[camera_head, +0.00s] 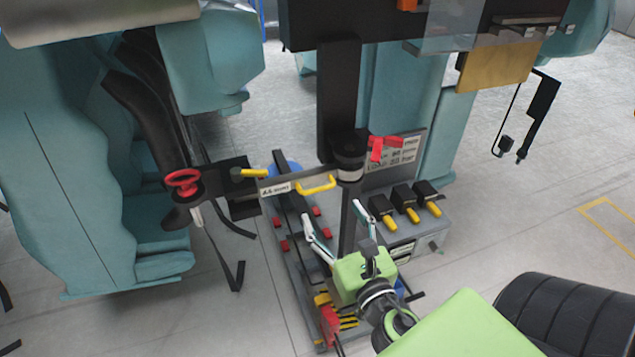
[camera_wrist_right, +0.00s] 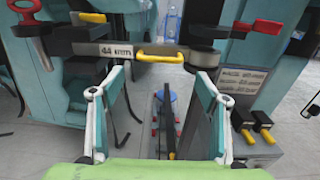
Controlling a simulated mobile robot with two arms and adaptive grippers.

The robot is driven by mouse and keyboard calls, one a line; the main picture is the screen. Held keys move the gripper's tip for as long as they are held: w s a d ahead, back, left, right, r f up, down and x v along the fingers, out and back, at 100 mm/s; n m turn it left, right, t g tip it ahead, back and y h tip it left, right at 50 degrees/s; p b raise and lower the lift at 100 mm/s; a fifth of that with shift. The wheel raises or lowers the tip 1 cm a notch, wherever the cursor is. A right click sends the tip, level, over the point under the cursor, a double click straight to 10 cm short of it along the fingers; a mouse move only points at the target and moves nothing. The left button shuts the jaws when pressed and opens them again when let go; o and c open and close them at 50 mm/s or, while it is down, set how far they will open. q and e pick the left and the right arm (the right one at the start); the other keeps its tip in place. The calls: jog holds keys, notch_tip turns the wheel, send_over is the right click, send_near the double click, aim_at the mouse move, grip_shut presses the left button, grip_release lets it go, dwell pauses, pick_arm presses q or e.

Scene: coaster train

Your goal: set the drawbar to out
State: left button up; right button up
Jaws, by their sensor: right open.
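A grey bar (camera_head: 300,179), which looks like the drawbar, runs from a dark pivot on a post to a dark block at its left. It carries a label that looks like "44 mm" and a yellow handle (camera_head: 317,186). The bar (camera_wrist_right: 185,55) and the yellow handle (camera_wrist_right: 160,54) also show in the right wrist view. My right gripper (camera_head: 331,211) is open and empty, just below and in front of the handle. In the right wrist view the handle lies ahead between the spread fingers (camera_wrist_right: 160,80), apart from them. My left gripper is not in view.
A red handwheel (camera_head: 183,181) and a small yellow handle (camera_head: 254,173) are at the left. A red lever (camera_head: 383,147) stands right of the post. A grey box with several yellow-tipped levers (camera_head: 409,208) is at the right. Teal seats (camera_head: 75,190) stand left.

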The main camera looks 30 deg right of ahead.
aim_at(319, 191)
jog(key=p+x, duration=0.2)
jog(key=x, duration=0.6)
jog(key=shift+w, duration=0.1)
jog(key=shift+w+d, duration=0.15)
jog(key=shift+w, duration=0.35)
